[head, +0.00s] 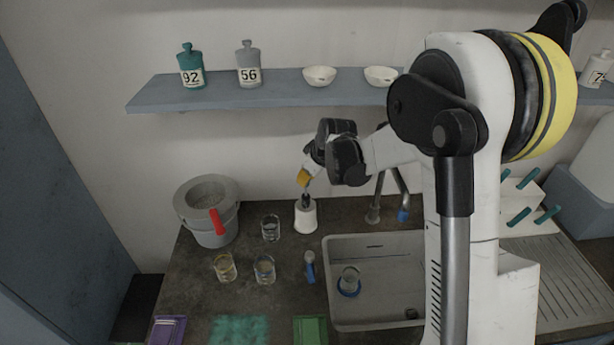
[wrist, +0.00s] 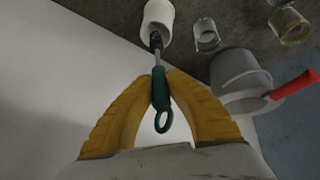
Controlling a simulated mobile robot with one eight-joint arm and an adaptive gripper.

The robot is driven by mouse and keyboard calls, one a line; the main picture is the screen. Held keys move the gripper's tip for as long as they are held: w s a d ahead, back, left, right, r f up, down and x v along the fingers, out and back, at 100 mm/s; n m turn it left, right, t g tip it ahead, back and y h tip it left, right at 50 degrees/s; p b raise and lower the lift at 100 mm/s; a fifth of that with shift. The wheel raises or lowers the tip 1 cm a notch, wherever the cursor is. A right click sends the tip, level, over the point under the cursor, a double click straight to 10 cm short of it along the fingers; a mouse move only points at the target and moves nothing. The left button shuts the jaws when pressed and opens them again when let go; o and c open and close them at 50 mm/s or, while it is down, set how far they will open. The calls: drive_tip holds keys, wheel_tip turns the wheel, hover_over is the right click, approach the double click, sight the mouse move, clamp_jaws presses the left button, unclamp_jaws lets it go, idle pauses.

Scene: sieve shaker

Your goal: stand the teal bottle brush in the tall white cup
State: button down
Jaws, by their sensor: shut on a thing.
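My gripper (wrist: 160,92) is shut on the teal handle of the bottle brush (wrist: 160,97), with the ring end towards the wrist camera. The brush's dark head reaches to the mouth of the tall white cup (wrist: 157,14). In the head view the cup (head: 305,218) stands on the dark counter near the wall. There the dark brush end (head: 306,199) is at the cup's opening, below my gripper's yellow fingers (head: 303,178). How deep the head sits in the cup is hidden.
A glass beaker (head: 271,228) stands left of the cup, and a grey bucket with a sieve and red handle (head: 208,212) farther left. Two more beakers (head: 225,267) stand in front. The sink (head: 380,245) and tap (head: 374,213) are to the right. A shelf (head: 290,93) hangs above.

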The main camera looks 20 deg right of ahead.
drive_tip(key=shift+w+d+f+b, duration=0.1)
drive_tip(key=shift+w+f+b, duration=0.1)
drive_tip(key=shift+f+b, duration=0.55)
drive_tip(key=shift+w+f+b, duration=0.25)
drive_tip(key=shift+f+b, duration=0.2)
drive_tip(key=shift+f, duration=0.55)
drive_tip(key=shift+w+d+f+b, duration=0.1)
drive_tip(key=shift+w+f+b, duration=0.1)
drive_tip(key=shift+f+b, duration=0.55)
drive_tip(key=shift+f, duration=0.15)
drive_tip(key=c, duration=1.4)
unclamp_jaws()
drive_tip(key=v, duration=1.2)
drive_tip(key=shift+a, duration=0.1)
drive_tip(key=s+a+r+m+h+b, duration=0.1)
drive_tip(key=s+r+m, duration=0.1)
drive_tip(key=s, duration=0.6)
drive_tip(key=s+a+r+m+b, duration=0.1)
drive_tip(key=s+r, duration=0.1)
drive_tip(key=s, duration=0.5)
drive_tip(key=s+f+m+t+b, duration=0.1)
drive_tip(key=s+f+m, duration=0.3)
drive_tip(key=s, duration=0.9)
drive_tip(key=shift+s+f+h, duration=0.25)
drive_tip(key=shift+s+h, duration=0.15)
